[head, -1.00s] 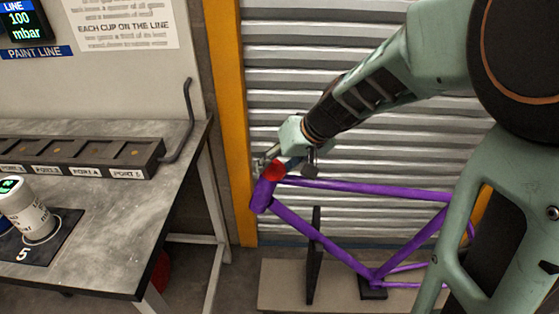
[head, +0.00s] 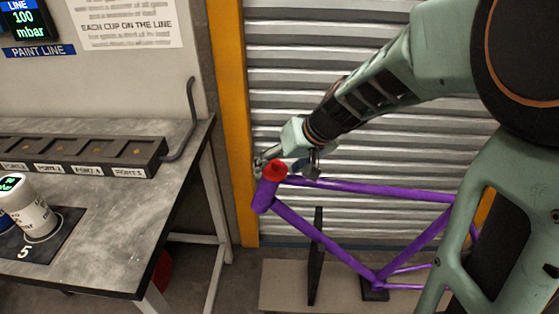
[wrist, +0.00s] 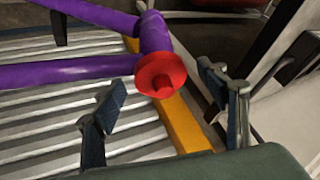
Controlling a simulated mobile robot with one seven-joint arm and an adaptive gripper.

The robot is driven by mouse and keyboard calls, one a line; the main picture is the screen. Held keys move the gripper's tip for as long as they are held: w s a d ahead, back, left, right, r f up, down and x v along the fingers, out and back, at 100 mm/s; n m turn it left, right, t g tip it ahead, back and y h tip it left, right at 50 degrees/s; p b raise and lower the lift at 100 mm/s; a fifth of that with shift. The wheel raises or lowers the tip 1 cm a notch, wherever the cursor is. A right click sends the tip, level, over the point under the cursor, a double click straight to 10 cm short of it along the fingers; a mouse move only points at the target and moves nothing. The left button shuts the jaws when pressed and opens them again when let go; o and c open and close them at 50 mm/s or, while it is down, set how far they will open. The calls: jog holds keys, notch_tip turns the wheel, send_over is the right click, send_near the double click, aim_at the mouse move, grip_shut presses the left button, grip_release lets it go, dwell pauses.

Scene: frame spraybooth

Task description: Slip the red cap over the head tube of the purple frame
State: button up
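The red cap (head: 275,171) sits on the upper end of the head tube (head: 265,195) of the purple frame (head: 320,238). In the wrist view the cap (wrist: 160,75) covers that tube end, its round face and central knob toward the camera. My gripper (head: 283,163) is just behind the cap in the head view. In the wrist view my gripper (wrist: 164,82) is open, with one finger on each side of the cap and visible gaps between. How far down the tube the cap reaches is hard to tell.
The frame stands on a pale base with a dark upright support (head: 316,250). A yellow post (head: 236,120) and corrugated shutter are behind. The grey workbench (head: 120,225) at left carries a port rack (head: 85,158) and a white cup-shaped device (head: 30,212).

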jog(key=v, duration=0.7)
jog(key=shift+r, duration=0.2)
jog(key=shift+s+d, duration=0.1)
